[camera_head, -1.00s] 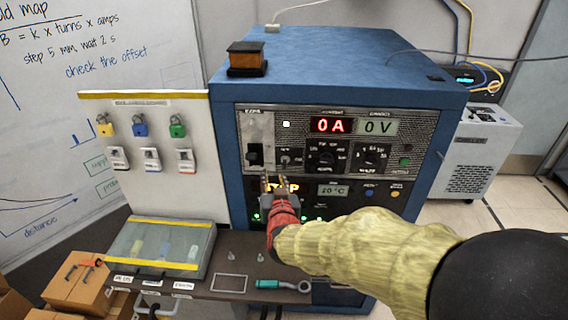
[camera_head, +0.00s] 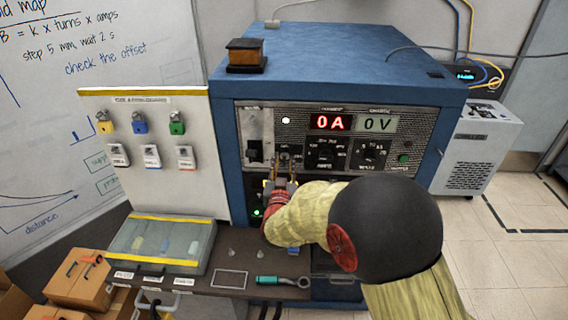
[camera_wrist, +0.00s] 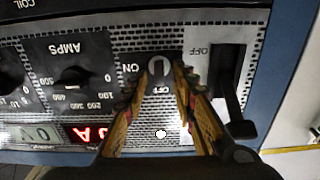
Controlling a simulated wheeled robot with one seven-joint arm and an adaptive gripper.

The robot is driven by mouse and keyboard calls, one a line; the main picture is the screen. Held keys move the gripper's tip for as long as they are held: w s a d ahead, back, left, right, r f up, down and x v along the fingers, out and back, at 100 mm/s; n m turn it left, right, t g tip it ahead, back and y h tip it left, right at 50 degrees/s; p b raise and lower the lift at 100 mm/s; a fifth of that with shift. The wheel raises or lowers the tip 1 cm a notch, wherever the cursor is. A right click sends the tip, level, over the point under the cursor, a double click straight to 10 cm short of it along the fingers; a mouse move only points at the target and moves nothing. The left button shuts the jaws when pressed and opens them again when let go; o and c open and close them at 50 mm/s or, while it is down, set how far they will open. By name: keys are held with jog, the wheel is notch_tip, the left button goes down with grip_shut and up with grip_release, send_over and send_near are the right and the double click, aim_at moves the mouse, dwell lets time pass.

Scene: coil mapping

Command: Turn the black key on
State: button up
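The black key (camera_wrist: 159,70) sits in a round switch on the grey panel, between an upside-down ON label at its left and an OFF label just below it in the wrist view. Its bar stands about upright there. My gripper (camera_wrist: 161,76) is open, with one finger on each side of the key; I cannot tell whether either touches it. In the head view my gripper (camera_head: 285,160) is at the panel beneath the displays, and its fingers largely hide the key.
A black lever switch (camera_wrist: 229,82) with an OFF label is close beside the key; it also shows in the head view (camera_head: 254,151). The AMPS knob (camera_wrist: 75,78) is on the other side. The current display (camera_head: 330,122) reads 0 A. A shelf (camera_head: 232,255) holds a wrench (camera_head: 283,281).

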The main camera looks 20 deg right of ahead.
jog(key=shift+w+d, duration=0.1)
jog(key=shift+w, duration=0.1)
jog(key=shift+c, duration=0.7)
grip_shut()
